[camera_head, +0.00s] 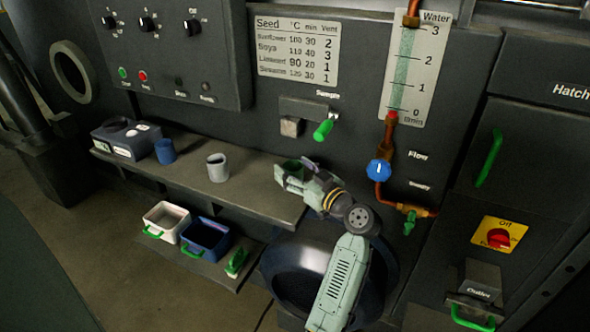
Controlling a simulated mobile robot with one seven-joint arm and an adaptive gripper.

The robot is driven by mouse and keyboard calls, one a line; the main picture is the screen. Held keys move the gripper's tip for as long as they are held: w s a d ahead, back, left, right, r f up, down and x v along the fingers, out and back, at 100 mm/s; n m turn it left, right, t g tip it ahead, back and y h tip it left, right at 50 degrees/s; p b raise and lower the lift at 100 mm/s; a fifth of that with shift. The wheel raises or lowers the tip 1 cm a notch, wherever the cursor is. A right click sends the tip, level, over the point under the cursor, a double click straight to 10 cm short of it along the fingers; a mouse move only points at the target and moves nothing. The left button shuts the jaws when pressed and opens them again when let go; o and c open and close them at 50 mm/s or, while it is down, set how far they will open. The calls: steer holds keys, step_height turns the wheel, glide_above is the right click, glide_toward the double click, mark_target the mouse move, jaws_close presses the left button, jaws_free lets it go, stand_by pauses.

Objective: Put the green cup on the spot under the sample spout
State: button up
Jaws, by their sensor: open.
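The green cup (291,164) stands on the shelf at its right part, below the sample spout (290,126). Only its upper part shows. My gripper (286,178) is open, low over the shelf, with its fingers at the cup and in front of it. I cannot tell whether the fingers touch the cup. The gripper and cup hide any marked spot there, so I cannot tell whether the cup is exactly on it. The spout is a grey block on the dark panel, with a green lever (323,130) to its right.
On the shelf (250,196) stand a white cup (217,168), a blue cup (165,151) and a grey-blue box device (127,138). Below are a white bin (166,220) and a blue bin (206,239). A water pipe with a blue knob (379,170) is right of my gripper.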

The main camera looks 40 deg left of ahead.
steer(key=shift+r, duration=0.2)
steer(key=shift+d+f, duration=0.15)
steer(key=shift+d, duration=0.15)
steer(key=b+v, duration=0.3)
steer(key=v, duration=0.8)
steer(key=shift+s+d+b, duration=0.2)
steer(key=shift+b, duration=0.2)
